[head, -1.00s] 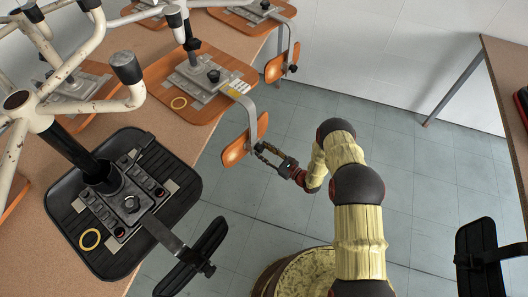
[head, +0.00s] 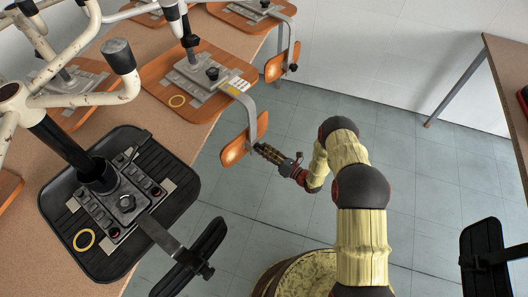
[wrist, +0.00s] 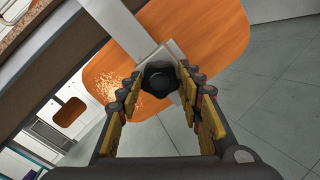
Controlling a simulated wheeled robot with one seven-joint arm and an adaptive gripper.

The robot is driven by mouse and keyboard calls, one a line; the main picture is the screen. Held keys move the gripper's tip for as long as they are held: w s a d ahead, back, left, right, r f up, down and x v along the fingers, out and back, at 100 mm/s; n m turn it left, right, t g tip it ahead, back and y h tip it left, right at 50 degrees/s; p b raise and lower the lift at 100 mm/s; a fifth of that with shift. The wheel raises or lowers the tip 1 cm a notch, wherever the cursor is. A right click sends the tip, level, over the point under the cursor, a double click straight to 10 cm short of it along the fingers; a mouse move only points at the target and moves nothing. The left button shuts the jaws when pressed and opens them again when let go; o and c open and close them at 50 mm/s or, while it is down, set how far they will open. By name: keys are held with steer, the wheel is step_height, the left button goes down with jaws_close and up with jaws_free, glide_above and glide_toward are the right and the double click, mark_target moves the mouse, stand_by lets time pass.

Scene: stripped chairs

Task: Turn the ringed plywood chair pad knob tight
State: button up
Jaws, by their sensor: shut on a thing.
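The plywood chair seat (head: 150,70) with a yellow ring (head: 177,101) lies on the left table. A metal bar runs from it to its orange plywood pad (head: 236,151), which hangs beyond the table edge. The pad's black knob (wrist: 158,76) shows in the wrist view, in front of a metal bracket on the pad (wrist: 228,28). My gripper (head: 262,150) reaches the pad from the right in the head view. In the wrist view its yellow-padded fingers (wrist: 159,95) are shut on the knob, one on each side. The fingers hide the knob in the head view.
A black chair seat (head: 75,205) with its own yellow ring and pad (head: 205,245) sits nearer on the table. Another plywood pad (head: 276,68) without a visible ring hangs farther back. White metal frames stand at the left. Open tiled floor (head: 400,150) lies right of the pad.

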steer(key=shift+m, duration=0.5)
steer(key=o, duration=1.2)
steer(key=shift+c, duration=0.2)
steer(key=v, duration=1.2)
